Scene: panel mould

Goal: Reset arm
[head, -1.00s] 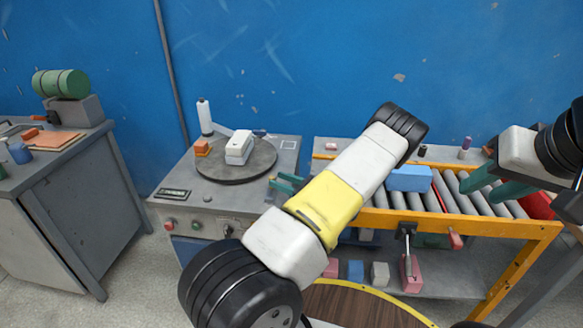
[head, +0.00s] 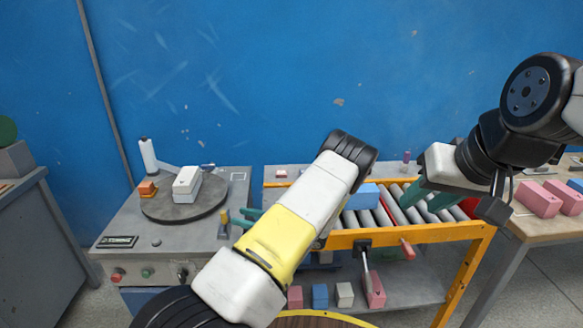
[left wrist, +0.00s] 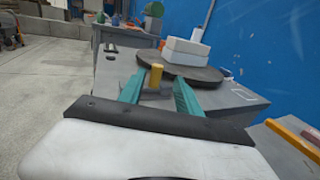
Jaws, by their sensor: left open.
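My left gripper (head: 245,215) is partly hidden behind my own left arm, at the right side of the grey machine table. In the left wrist view its two green fingers (left wrist: 158,92) are spread apart with nothing held between them. A small yellow post (left wrist: 155,75) on the machine shows beyond and between the fingers. My right gripper (head: 427,198) hangs over the roller conveyor (head: 397,211), its green fingers apart and seemingly empty. A blue block (head: 363,195) lies on the rollers to its left.
Pink blocks (head: 538,198) lie on a table at right. Small blocks sit on the shelf below the conveyor.

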